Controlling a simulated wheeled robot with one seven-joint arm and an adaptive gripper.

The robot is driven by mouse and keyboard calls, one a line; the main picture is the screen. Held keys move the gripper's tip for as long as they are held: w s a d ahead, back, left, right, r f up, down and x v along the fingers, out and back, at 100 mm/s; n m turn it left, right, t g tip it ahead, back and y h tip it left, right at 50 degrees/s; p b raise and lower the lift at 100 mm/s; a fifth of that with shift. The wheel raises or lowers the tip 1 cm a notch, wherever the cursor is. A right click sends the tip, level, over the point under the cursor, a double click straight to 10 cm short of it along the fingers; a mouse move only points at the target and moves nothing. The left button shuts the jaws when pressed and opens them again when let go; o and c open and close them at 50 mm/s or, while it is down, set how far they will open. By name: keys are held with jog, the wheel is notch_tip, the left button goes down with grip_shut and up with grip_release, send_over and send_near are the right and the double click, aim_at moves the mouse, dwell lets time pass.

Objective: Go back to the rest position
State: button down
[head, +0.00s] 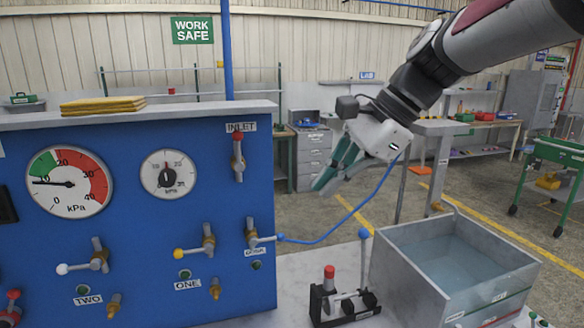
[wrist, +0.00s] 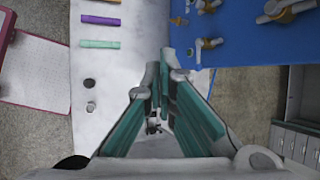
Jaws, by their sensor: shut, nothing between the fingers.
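My gripper (head: 322,186) hangs in the air in the head view, right of the blue panel (head: 130,245) and above the bench. Its teal fingers point down and left, closed together and empty. In the wrist view my gripper (wrist: 160,68) shows its fingertips meeting over the pale bench top. A thin blue hose (head: 335,230) runs from a valve at the panel's lower right and up behind my gripper; its far end is hidden or unclear. My gripper does not hold it.
A grey water tank (head: 405,285) stands on the bench at right. A small black fixture with a red-topped post (head: 329,285) and an upright lever stands left of it. The panel carries gauges (head: 69,183) and several valves. Purple (wrist: 101,20) and green (wrist: 100,44) strips lie on the bench.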

jog(key=s+d+f+n+t+h, duration=0.1)
jog(key=s+d+f+n+h, duration=0.2)
jog(key=s+d+n, duration=0.3)
jog(key=s+d+f+n+t+h, duration=0.2)
jog(key=s+d+f+n, duration=0.3)
jog(key=s, duration=0.8)
jog(key=shift+s+d+n+t+h, duration=0.3)
jog(key=shift+d+n+h, duration=0.5)
jog(key=shift+n, duration=0.4)
jog(key=shift+w, duration=0.1)
